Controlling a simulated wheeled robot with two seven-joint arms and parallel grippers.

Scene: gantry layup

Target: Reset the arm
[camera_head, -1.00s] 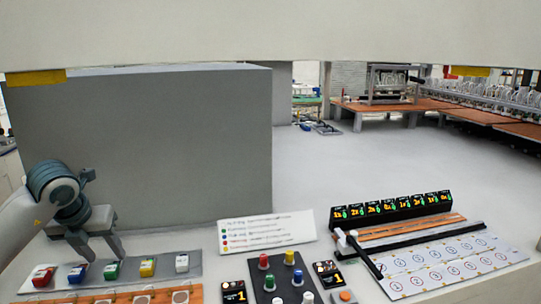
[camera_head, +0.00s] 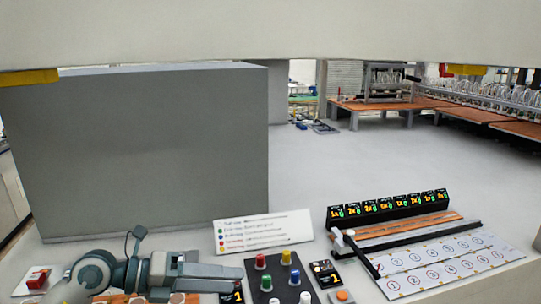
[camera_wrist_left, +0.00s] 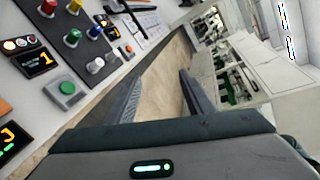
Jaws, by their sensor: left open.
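My left arm lies low across the front left of the bench in the head view. Its gripper (camera_head: 238,278) points right, just left of the panel with coloured knobs (camera_head: 276,270). In the left wrist view the gripper (camera_wrist_left: 160,86) has its two fingers apart, with nothing between them. A bare brown surface shows beyond the fingers. My right gripper is in neither view.
A large grey box (camera_head: 140,150) stands behind my arm. A white legend card (camera_head: 263,232) leans behind the knobs. To the right are a black row of displays (camera_head: 388,206) and a white sheet with numbered circles (camera_head: 450,262).

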